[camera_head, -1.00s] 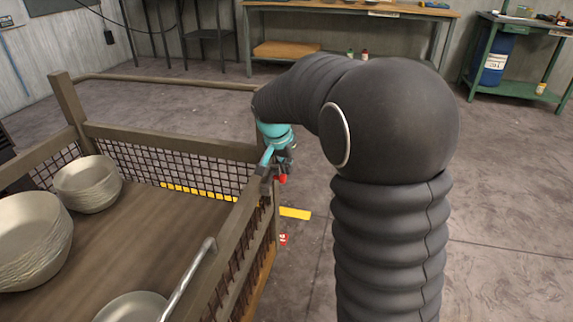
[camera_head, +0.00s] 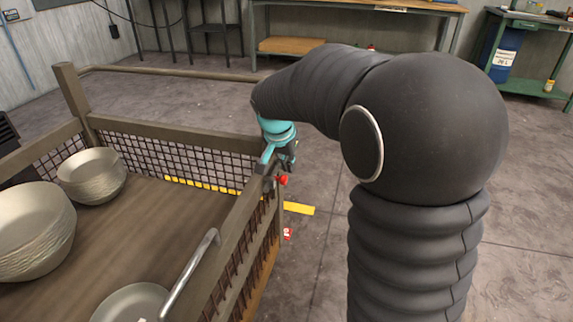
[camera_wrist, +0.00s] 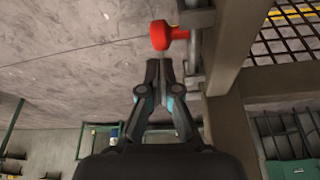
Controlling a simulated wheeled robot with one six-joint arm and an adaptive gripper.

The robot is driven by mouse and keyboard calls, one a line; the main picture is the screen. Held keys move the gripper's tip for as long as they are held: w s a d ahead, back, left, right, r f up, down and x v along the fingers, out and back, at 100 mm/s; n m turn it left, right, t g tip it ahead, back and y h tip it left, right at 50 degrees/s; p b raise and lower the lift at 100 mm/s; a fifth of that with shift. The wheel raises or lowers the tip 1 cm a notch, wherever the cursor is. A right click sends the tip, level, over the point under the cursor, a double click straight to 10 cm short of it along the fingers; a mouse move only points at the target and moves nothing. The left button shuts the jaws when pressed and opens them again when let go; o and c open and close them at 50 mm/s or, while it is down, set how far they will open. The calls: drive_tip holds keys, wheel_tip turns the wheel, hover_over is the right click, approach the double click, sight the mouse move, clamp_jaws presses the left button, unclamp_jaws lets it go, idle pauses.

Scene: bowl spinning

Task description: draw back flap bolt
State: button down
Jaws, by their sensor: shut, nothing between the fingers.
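The flap bolt shows a red knob (camera_wrist: 162,36) on a grey metal part at the cage's post in the wrist view. The knob also shows as a small red spot (camera_head: 283,181) at the cage corner in the head view. My gripper (camera_wrist: 160,64) is shut and empty, its fingertips just short of the red knob with a small gap between them in the picture. Whether the fingers touch the bolt cannot be told.
The mesh-sided cage (camera_head: 75,95) holds stacked bowls (camera_head: 92,176) and a bowl (camera_head: 130,302) near a metal handle (camera_head: 190,272). The cage's post and rail stand close right of my gripper in the wrist view.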

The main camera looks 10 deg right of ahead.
wheel_tip(320, 180, up, 11)
drive_tip(key=p, duration=0.1)
drive_tip(key=shift+s+a+f, duration=0.15)
drive_tip(key=shift+s+a, duration=0.1)
drive_tip(key=shift+s, duration=0.05)
idle(0.4)
